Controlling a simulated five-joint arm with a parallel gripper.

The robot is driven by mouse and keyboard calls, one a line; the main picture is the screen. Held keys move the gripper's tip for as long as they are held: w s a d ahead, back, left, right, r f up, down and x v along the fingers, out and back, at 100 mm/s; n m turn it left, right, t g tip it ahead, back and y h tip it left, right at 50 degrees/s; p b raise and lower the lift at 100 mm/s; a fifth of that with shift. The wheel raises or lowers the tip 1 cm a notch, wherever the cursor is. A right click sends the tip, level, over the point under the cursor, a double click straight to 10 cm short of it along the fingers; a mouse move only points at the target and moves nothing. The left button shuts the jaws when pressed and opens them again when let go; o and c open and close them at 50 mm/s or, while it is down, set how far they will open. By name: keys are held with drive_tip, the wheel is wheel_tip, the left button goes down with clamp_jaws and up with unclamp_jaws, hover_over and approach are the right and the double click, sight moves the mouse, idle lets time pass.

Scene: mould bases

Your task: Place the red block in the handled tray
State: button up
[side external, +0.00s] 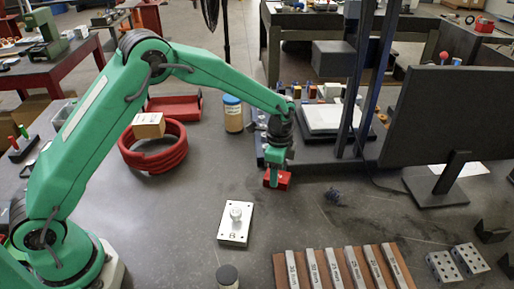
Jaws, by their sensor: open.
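The red block (285,181) lies on the dark grey table right of the picture's middle. My gripper (275,178) is right down at the block, pointing downward, with its jaws open. A green finger covers part of the block's near face, and the far finger is hidden. A shallow red tray (160,108) stands at the back left and looks empty; I cannot clearly make out its handle.
A red coiled hose (153,160) with a tan box (148,125) on it lies before the tray. A jar (233,114) stands beside them. A metal plate with a knob (235,232) and a wooden rack (345,268) are nearer. A black panel (445,115) stands right.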

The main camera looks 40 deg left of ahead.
wheel_tip(320, 180, up, 12)
drive_tip(key=shift+f, duration=0.25)
idle(0.3)
idle(0.5)
